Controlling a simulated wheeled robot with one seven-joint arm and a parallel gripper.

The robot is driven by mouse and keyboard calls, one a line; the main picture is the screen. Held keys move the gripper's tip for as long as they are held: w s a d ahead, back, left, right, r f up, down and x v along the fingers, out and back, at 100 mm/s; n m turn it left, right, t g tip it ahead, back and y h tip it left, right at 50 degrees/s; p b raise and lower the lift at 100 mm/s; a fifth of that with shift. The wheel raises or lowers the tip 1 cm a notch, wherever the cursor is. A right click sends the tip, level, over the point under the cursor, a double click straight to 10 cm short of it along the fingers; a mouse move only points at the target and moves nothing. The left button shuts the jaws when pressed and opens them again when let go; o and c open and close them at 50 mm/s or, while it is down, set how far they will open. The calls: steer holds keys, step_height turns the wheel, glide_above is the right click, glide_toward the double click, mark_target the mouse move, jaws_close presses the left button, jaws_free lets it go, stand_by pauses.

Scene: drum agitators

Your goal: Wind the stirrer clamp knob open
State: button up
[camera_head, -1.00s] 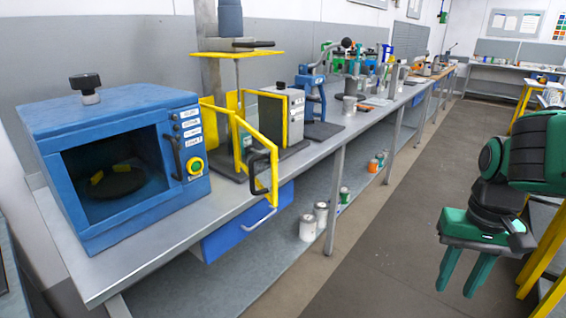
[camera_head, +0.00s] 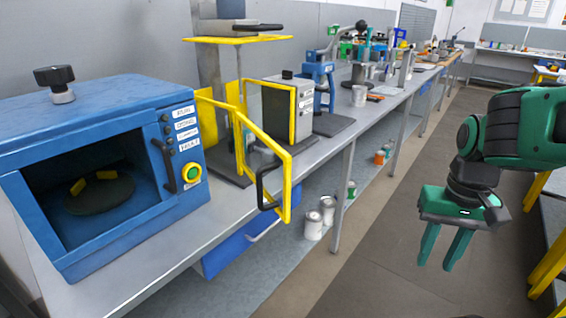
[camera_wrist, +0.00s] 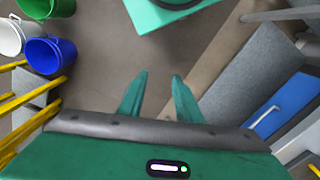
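My gripper (camera_head: 437,262) hangs at the right of the head view over the aisle floor, fingers pointing down. Its two green fingers are apart and empty, also in the wrist view (camera_wrist: 157,82). It is well away from the bench machines. A black knob (camera_head: 54,76) stands on top of the blue box machine (camera_head: 110,105) at the left. Behind it is a column machine with a yellow plate (camera_head: 238,39), a black handle (camera_head: 258,27) and a yellow guard frame (camera_head: 285,180) swung out. I cannot tell for sure which knob is the stirrer clamp knob.
The grey bench (camera_head: 205,222) runs away along the wall. The yellow guard frame juts past its front edge. White cans (camera_head: 313,226) stand on the lower shelf. The aisle floor (camera_head: 370,265) is clear. Buckets, including a blue one (camera_wrist: 50,56), show in the wrist view.

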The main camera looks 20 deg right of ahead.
steer(key=o, duration=0.4)
steer(key=shift+s, duration=0.1)
steer(key=shift+o, duration=1)
steer(key=shift+s+r, duration=0.2)
steer(key=shift+s, duration=0.05)
steer(key=w+a+f+m+t+y, duration=0.2)
steer(key=w+a+f+m, duration=0.15)
steer(key=w, duration=0.55)
steer(key=w+a+f+m+t+y, duration=0.1)
steer(key=w+a+f+m+y, duration=0.3)
steer(key=w, duration=0.5)
steer(key=w+a+f+m+t+y, duration=0.1)
steer(key=w+a+f+m+t, duration=0.1)
steer(key=w+a+f, duration=0.5)
steer(key=w+d+r+m+t+y, duration=0.35)
steer(key=w+r+m+t, duration=0.75)
steer(key=w+m, duration=0.4)
steer(key=shift+n+g, duration=0.25)
steer(key=shift+g, duration=0.35)
steer(key=x, duration=0.9)
steer(key=shift+w+r, duration=0.35)
steer(key=shift+w, duration=0.05)
